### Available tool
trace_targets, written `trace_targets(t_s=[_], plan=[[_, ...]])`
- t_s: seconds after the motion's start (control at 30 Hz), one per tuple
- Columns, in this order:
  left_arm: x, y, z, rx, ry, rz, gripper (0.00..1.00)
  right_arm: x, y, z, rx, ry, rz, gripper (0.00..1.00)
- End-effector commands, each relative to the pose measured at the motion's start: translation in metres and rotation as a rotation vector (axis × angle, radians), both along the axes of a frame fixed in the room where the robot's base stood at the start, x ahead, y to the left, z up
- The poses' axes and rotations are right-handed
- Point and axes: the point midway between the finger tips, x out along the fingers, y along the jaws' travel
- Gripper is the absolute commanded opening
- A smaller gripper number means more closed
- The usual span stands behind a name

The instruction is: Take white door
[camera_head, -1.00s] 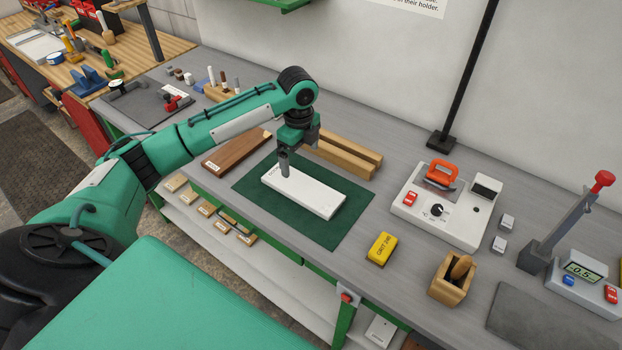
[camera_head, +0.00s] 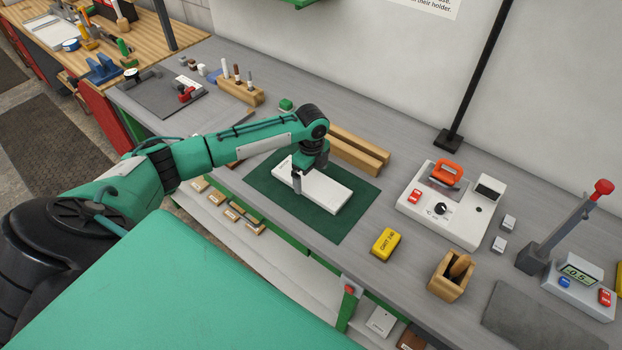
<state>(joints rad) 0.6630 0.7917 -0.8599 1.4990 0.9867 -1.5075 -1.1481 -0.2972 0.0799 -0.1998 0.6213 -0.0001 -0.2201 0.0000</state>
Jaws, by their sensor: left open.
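The white door (camera_head: 325,193) is a flat white board lying on a dark green mat (camera_head: 336,227) on the grey bench. My left gripper (camera_head: 303,181) is open over the left part of the door, pointing down. One finger shows at the door's near long edge; I cannot tell whether it touches. The gripper and wrist hide the door's upper middle part. My right gripper is out of view.
Two long wooden bars (camera_head: 352,152) lie just behind the mat. A yellow block (camera_head: 386,244), a wooden holder (camera_head: 452,276) and a white device with an orange-handled tool (camera_head: 444,207) stand to the right. A wooden rack (camera_head: 240,91) is at the back left.

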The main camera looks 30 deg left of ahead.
Motion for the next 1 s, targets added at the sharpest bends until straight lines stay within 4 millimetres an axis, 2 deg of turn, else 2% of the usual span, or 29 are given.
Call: trace_targets(t_s=[0.03, 0.17, 0.4, 0.6, 0.67, 1.0], plan=[[-0.001, 0.001, -0.006, 0.001, 0.003, 0.002, 1.00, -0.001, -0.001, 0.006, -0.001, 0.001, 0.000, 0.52], [-0.001, 0.000, -0.018, 0.000, 0.001, 0.000, 1.00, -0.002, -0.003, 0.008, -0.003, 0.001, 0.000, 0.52], [-0.001, 0.001, -0.020, 0.001, 0.000, 0.000, 1.00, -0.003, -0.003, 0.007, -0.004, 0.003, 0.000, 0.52], [-0.001, 0.001, -0.020, 0.001, 0.000, 0.000, 0.61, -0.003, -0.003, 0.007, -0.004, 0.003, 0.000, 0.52], [0.000, 0.001, -0.019, 0.001, -0.001, 0.000, 0.51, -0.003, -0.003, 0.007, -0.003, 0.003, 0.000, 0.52], [0.000, 0.001, -0.015, 0.001, -0.002, 0.000, 0.51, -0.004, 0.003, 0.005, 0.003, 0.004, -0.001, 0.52]])
